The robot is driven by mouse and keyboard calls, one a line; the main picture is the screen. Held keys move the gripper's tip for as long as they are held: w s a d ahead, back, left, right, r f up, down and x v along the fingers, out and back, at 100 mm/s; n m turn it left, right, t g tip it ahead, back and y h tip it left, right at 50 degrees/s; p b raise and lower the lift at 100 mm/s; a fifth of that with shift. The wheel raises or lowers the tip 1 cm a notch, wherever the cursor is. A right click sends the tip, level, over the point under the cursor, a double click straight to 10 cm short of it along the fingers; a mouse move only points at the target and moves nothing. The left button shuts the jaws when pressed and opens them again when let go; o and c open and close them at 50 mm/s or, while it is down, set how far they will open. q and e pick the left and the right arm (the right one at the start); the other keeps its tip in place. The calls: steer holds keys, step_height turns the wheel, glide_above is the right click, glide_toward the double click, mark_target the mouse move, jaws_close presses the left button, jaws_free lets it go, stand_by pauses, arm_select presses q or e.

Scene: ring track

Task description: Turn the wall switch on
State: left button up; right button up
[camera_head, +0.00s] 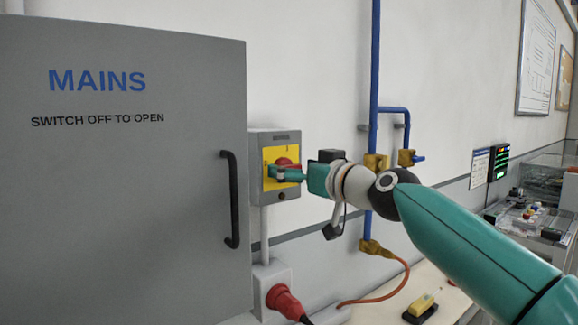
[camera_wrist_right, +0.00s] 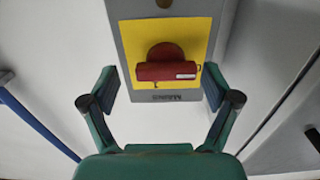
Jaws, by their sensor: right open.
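The wall switch (camera_head: 281,138) is a grey box with a yellow plate and a red rotary handle, right of the grey mains cabinet in the head view. In the right wrist view the red handle (camera_wrist_right: 165,71) lies crosswise on the yellow plate (camera_wrist_right: 207,40), with a white mark near its right end. My right gripper (camera_head: 276,173) is in front of the switch and hides part of the handle. In the right wrist view its open fingers (camera_wrist_right: 160,87) stand on either side of the handle's ends, with gaps visible. My left gripper is not in view.
The cabinet door (camera_head: 120,190) with its black handle (camera_head: 231,200) stands close left of the switch. A red plug in a socket (camera_head: 283,297) is below. Blue pipes (camera_head: 374,80) with brass valves run up the wall to the right. A yellow-topped block (camera_head: 421,306) lies on the bench.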

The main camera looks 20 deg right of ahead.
steer(key=shift+a, duration=0.2)
steer(key=shift+c, duration=1.3)
steer(key=shift+a, duration=0.1)
steer(key=c, duration=0.9)
steer(key=shift+m, duration=0.3)
steer(key=shift+w+f+m+p, duration=0.15)
steer(key=shift+m+p, duration=0.7)
steer(key=shift+m, duration=3.45)
steer(key=shift+s+f+m+p, duration=0.15)
steer(key=shift+m+p, duration=0.65)
steer(key=shift+m, duration=3.5)
steer(key=shift+w+f, duration=0.1)
steer(key=shift+w, duration=0.05)
